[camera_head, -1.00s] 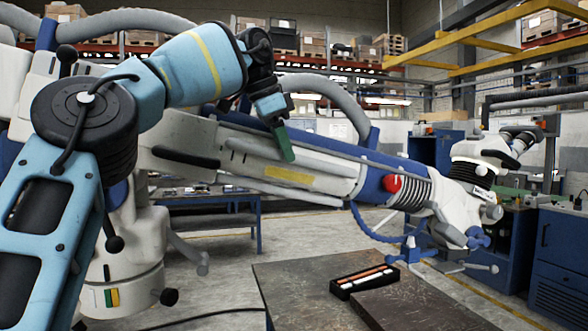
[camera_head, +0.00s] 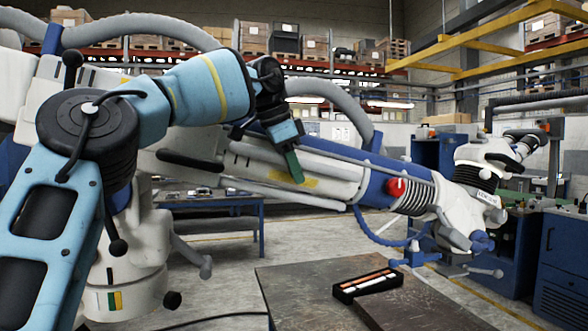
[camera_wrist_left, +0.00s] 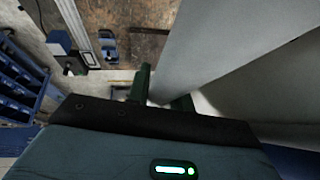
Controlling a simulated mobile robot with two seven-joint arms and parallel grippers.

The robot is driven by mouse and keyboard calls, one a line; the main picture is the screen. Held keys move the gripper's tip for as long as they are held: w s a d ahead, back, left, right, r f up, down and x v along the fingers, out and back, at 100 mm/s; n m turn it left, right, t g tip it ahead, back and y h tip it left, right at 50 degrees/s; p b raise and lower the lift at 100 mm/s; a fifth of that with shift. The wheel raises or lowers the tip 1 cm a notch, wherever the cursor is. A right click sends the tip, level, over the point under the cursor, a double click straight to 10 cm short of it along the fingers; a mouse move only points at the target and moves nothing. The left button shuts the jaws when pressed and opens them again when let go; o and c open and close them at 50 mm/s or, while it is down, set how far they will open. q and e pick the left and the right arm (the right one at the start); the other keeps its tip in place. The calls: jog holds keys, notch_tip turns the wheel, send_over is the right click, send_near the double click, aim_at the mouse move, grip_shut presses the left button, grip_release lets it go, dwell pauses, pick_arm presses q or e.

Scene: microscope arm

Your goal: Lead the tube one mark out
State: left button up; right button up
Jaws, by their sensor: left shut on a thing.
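The microscope arm's long off-white tube (camera_head: 335,177) slopes down to the right across the head view, with a yellow strip (camera_head: 311,183) on its side. Right of it are a blue section, a red knob (camera_head: 397,187), a ribbed dark collar and the white microscope head (camera_head: 470,205). My left gripper (camera_head: 295,172) has dark green fingers that point down over the tube near the yellow strip. In the left wrist view my left gripper (camera_wrist_left: 163,88) is shut on the tube, whose grey surface (camera_wrist_left: 215,50) fills the right side. The exact contact is partly hidden. My right gripper is not in view.
A brown work table (camera_head: 290,285) stands below, with a black tray (camera_head: 366,284) holding orange and white pieces. Blue cabinets (camera_head: 560,250) stand at the right. A blue bench (camera_head: 215,205) stands behind the tube. Open floor lies between.

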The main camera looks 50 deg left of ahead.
pick_arm(q)
grip_shut()
jog(key=shift+w+d+f, duration=0.2)
jog(key=shift+w, duration=0.2)
jog(key=w, duration=0.1)
jog(key=w+d, duration=0.2)
jog(key=shift+w+f, duration=0.2)
jog(key=shift+f, duration=0.15)
jog(key=shift+w+d+f, duration=0.15)
jog(key=shift+w, duration=0.25)
jog(key=shift+w+d+f, duration=0.1)
jog(key=shift+w+d, duration=0.05)
jog(key=shift+w, duration=0.2)
jog(key=o, duration=0.9)
grip_release()
jog(key=shift+w+d, duration=0.1)
jog(key=shift+w, duration=0.05)
